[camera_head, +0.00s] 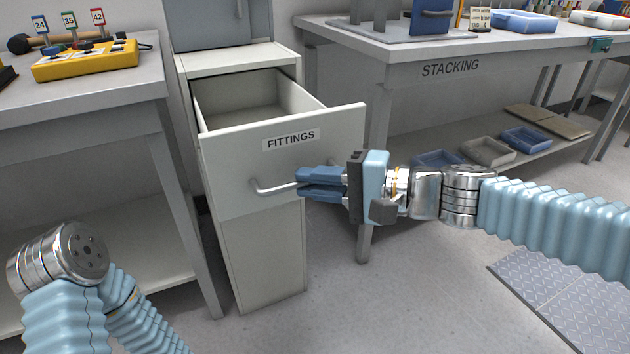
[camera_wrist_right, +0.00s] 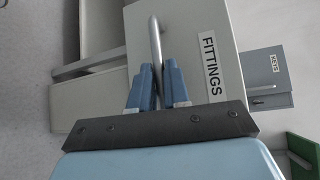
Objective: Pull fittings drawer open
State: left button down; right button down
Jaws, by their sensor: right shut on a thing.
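The fittings drawer (camera_head: 335,128) is the top drawer of a narrow off-white cabinet (camera_head: 262,255) and stands well pulled out, its empty-looking inside showing. Its front bears a FITTINGS label (camera_head: 290,139), which also shows in the right wrist view (camera_wrist_right: 210,67). A metal bar handle (camera_head: 268,187) sits low on the drawer front. My right gripper (camera_head: 300,183) is shut on the handle's right part. In the right wrist view the handle (camera_wrist_right: 155,45) runs between the two blue fingers. My left arm shows at lower left, but its gripper is out of view.
A bench (camera_head: 60,99) with a yellow box (camera_head: 85,60) and numbered flags stands left of the cabinet. A table marked STACKING (camera_head: 450,69) stands right, with trays on its lower shelf. Grey floor (camera_head: 330,300) is free in front of the drawer.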

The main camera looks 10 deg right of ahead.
jog(key=c, duration=1.2)
grip_release()
jog(key=shift+o, duration=0.2)
jog(key=v, duration=1.3)
jog(key=shift+s+d+p, duration=0.25)
jog(key=shift+d+p, duration=0.05)
jog(key=shift+p, duration=0.15)
jog(key=shift+r, duration=0.1)
jog(key=w+f+g+h+p, duration=0.25)
jog(key=f+h, duration=0.25)
jog(key=f, duration=1)
jog(key=w+f+g+h+p, duration=0.1)
jog(key=w+f+g+h, duration=0.2)
jog(key=f, duration=1.3)
jog(key=s+a+f+n+h+p, duration=0.1)
jog(key=s+a+f+n, duration=0.1)
jog(key=s+f, duration=0.3)
jog(key=s+a+f+n+h+p, duration=0.1)
jog(key=s+a+f+n, duration=0.2)
jog(key=f, duration=1)
jog(key=shift+s+a+f+g+h+p, duration=0.15)
jog(key=shift+s+a+g+h+p, duration=0.4)
jog(key=shift+s, duration=0.6)
